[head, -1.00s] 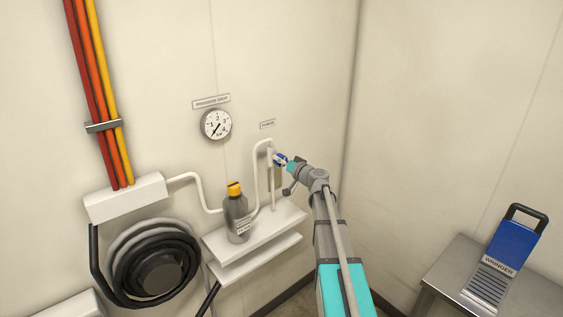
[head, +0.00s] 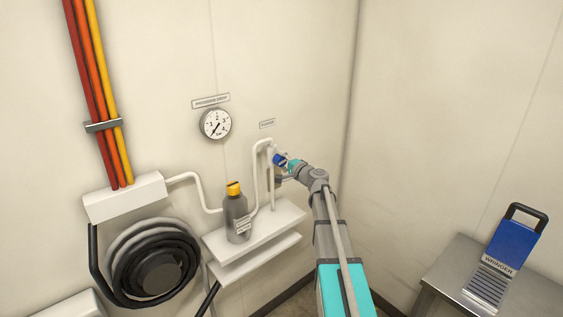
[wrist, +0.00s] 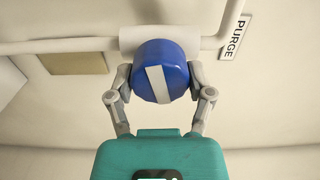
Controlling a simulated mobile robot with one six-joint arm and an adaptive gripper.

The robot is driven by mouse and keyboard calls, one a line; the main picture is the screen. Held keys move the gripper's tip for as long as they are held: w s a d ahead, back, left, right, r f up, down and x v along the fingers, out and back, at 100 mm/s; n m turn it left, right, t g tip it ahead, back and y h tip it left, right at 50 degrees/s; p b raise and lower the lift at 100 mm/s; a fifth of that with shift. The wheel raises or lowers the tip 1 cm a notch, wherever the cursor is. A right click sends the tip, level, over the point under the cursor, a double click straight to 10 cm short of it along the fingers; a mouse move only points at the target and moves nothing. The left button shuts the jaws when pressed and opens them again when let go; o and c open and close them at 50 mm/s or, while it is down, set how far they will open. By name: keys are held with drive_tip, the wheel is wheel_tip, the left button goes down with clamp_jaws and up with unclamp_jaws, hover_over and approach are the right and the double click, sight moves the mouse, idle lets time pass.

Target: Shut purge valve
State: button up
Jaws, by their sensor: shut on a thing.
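The purge valve has a round blue knob (wrist: 160,72) with a white stripe across its face. In the wrist view the stripe stands nearly upright, slightly tilted, while the white pipe runs left to right. My gripper (wrist: 160,84) is shut on the knob, with one finger on each side. In the head view the blue knob (head: 279,159) sits on the white pipe below the small purge label (head: 267,124). My gripper (head: 287,163) meets it from the right. The valve body behind the knob is mostly hidden.
A pressure gauge (head: 216,124) is on the wall to the left. A grey bottle with a yellow cap (head: 237,216) stands on the white shelf (head: 262,238). A black hose reel (head: 152,268) is at lower left. A blue wringer (head: 513,246) sits on a metal table at right.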

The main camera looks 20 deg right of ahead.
drive_tip(key=shift+m, duration=1.2)
drive_tip(key=o, duration=1.1)
drive_tip(key=shift+s, duration=0.1)
drive_tip(key=v, duration=1.1)
drive_tip(key=shift+s+d, duration=0.15)
drive_tip(key=shift+s, duration=0.2)
